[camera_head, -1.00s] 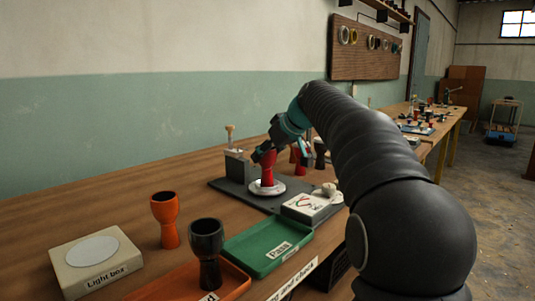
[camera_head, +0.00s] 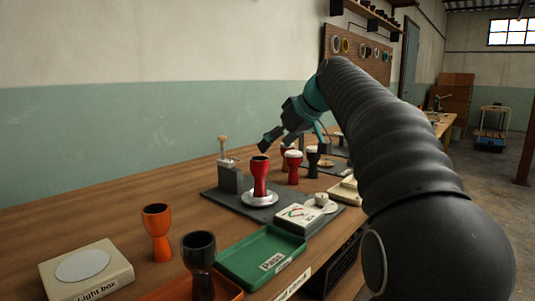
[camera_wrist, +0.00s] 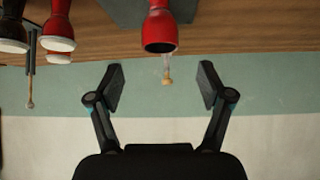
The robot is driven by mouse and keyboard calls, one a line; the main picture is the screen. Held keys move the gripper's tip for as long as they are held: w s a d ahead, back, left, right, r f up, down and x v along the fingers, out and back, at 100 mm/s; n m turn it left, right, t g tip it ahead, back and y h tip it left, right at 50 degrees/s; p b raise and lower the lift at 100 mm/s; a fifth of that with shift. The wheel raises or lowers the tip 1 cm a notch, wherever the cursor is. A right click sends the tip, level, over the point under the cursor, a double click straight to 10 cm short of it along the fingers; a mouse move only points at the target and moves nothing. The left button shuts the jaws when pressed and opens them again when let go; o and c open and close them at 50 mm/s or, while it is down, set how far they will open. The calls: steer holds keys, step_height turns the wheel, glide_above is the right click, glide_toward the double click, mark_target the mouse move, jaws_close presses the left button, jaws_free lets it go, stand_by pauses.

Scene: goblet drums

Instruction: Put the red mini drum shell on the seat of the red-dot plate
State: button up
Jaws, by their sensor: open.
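The red mini drum shell (camera_head: 260,177) stands upright on a round pale plate (camera_head: 260,200) on the dark base board. No red dot shows on this plate, and the shell hides its middle. My gripper (camera_head: 294,147) is open and empty, above and to the right of the shell in the head view. In the wrist view the shell (camera_wrist: 160,28) shows upside down at the top, beyond the gap between my open fingers (camera_wrist: 161,85) and apart from them.
A grey block with a wooden-knobbed rod (camera_head: 223,147) stands left of the plate. Red and black drums with pale tops (camera_head: 293,168) stand behind. A dial box (camera_head: 300,218), green tray (camera_head: 262,255), orange shell (camera_head: 158,235), dark shell (camera_head: 199,262) and light box (camera_head: 85,273) are nearer.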

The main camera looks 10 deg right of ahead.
steer(key=shift+v, duration=1.4)
